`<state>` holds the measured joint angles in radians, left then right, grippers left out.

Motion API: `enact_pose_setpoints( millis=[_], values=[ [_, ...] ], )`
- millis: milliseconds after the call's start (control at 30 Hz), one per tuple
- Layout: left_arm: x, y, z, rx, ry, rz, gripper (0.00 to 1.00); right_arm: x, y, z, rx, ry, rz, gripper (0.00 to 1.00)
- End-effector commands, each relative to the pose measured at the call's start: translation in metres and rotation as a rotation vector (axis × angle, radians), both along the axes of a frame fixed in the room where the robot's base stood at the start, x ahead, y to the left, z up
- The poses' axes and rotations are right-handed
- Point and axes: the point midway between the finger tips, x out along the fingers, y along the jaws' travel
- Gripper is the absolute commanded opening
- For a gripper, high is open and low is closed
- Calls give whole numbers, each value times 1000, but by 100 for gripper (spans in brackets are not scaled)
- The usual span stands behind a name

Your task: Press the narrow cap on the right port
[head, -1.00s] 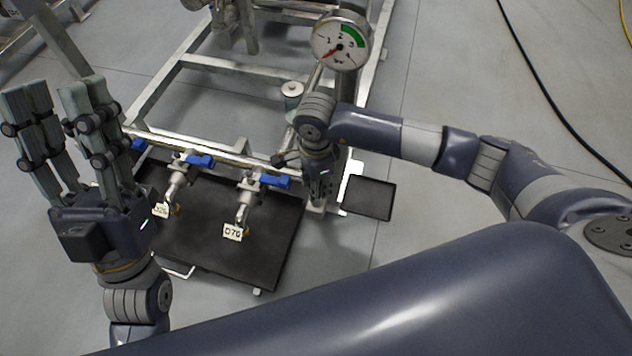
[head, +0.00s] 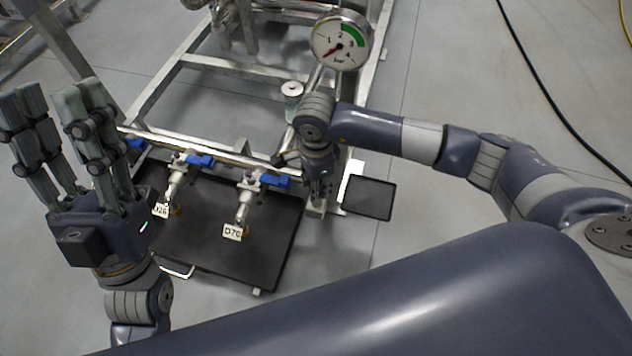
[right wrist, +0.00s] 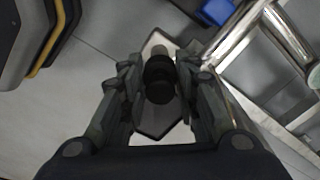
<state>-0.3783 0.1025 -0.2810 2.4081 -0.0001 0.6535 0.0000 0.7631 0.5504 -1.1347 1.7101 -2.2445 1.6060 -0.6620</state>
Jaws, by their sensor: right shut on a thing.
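My right gripper (right wrist: 160,88) is shut on a dark round cap (right wrist: 158,82), which sits between its fingers in the right wrist view. A pale metal stub shows just beyond the cap; I cannot tell whether they touch. In the head view my right gripper (head: 320,188) points down beside the metal frame leg, right of the valves, and hides the cap. The left port valve (head: 176,186) carries a tag D26, and the right port valve (head: 243,208) carries a tag D70. Both have blue handles. My left gripper (head: 55,110) is open and empty, fingers up, at the left.
A black drip tray (head: 205,248) lies under the valves. A smaller dark tray (head: 369,198) lies right of my right gripper. A pressure gauge (head: 341,40) stands above the metal skid frame (head: 225,68). Open floor lies to the right, with a black hose (head: 552,108).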

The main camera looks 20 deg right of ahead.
Motion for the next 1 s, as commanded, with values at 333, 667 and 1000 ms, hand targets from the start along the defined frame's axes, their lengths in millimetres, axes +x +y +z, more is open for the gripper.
enact_pose_setpoints(
  millis=[333,667,1000],
  values=[
    [-1,0,0,-2,-5,-1,40,0,0,0,0,0,0,15],
    [-1,0,3,-2,-14,-1,40,0,0,0,-1,0,0,52],
    [-1,0,3,-2,-14,-1,40,0,0,0,-1,0,0,72]
  ],
)
